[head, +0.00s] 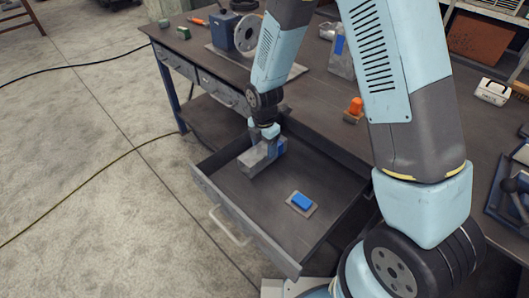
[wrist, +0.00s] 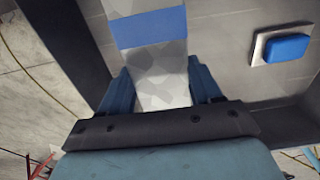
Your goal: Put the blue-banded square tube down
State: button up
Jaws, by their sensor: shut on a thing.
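The blue-banded square tube (head: 256,158) is a mottled light grey piece inside or just over the open drawer (head: 237,204), toward its far end. My gripper (head: 268,138) is above it and shut on it. In the wrist view the tube (wrist: 163,62) runs between the two fingers of my gripper (wrist: 160,88), with its blue band (wrist: 148,27) beyond them. I cannot tell whether its underside touches the drawer floor.
A blue block on a small plate (head: 301,201) lies in the drawer's nearer part. Bare drawer floor lies around it. The workbench (head: 322,118) holds an orange-topped piece (head: 354,108), a grey blue-striped block (head: 341,60) and a flanged disc (head: 247,33).

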aim_at(263, 147)
jog(key=shift+w+a+f, duration=0.1)
jog(key=shift+w+f, duration=0.1)
jog(key=shift+f, duration=1.55)
jog(key=o, duration=1.5)
jog(key=shift+f, duration=0.1)
